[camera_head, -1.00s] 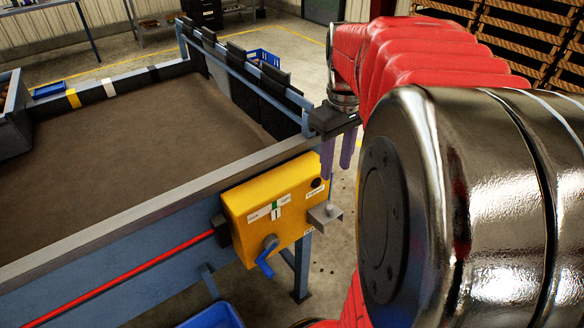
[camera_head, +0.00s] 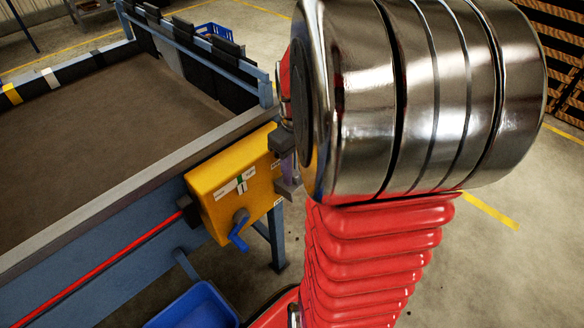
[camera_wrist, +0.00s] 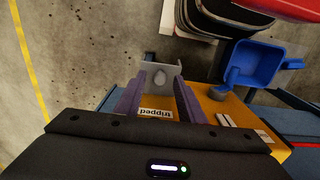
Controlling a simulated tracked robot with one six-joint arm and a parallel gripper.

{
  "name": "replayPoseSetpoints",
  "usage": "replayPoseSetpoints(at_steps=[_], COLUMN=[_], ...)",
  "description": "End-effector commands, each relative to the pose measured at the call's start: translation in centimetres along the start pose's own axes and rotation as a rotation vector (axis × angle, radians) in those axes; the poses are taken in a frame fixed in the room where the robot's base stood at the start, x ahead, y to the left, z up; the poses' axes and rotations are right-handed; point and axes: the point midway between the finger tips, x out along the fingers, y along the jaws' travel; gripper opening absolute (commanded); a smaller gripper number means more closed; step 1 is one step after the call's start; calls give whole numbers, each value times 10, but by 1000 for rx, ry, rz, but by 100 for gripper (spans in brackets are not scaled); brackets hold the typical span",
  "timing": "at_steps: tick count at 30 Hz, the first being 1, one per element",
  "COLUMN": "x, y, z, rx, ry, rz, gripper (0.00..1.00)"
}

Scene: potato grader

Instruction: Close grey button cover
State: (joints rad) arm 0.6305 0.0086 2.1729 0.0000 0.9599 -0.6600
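The yellow control box (camera_head: 222,196) is on the blue frame's corner, and its edge shows in the wrist view (camera_wrist: 207,107). The grey button cover (camera_wrist: 161,75) sticks out from the box as a plate with a rounded bump; in the head view only part of it (camera_head: 288,189) shows below my gripper. My gripper (camera_head: 287,166) points down at the box's right end. In the wrist view its purple fingers (camera_wrist: 159,90) are apart, with the cover between and just beyond the tips. I cannot tell whether they touch it. An upside-down "tripped" label lies between the fingers.
A blue rotary handle (camera_head: 239,230) is on the box front, with a red rod (camera_head: 110,262) running left. A blue bin (camera_head: 197,305) stands below, also in the wrist view (camera_wrist: 256,62). The grader bed (camera_head: 130,110) lies behind. Open floor is to the right.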

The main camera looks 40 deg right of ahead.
Motion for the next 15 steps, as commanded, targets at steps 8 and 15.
replayPoseSetpoints(at_steps=[8,15], x=[4,4], y=[0,0], z=[0,0], rx=[0,1], ry=[0,0], rz=[0,0], gripper=[36,24])
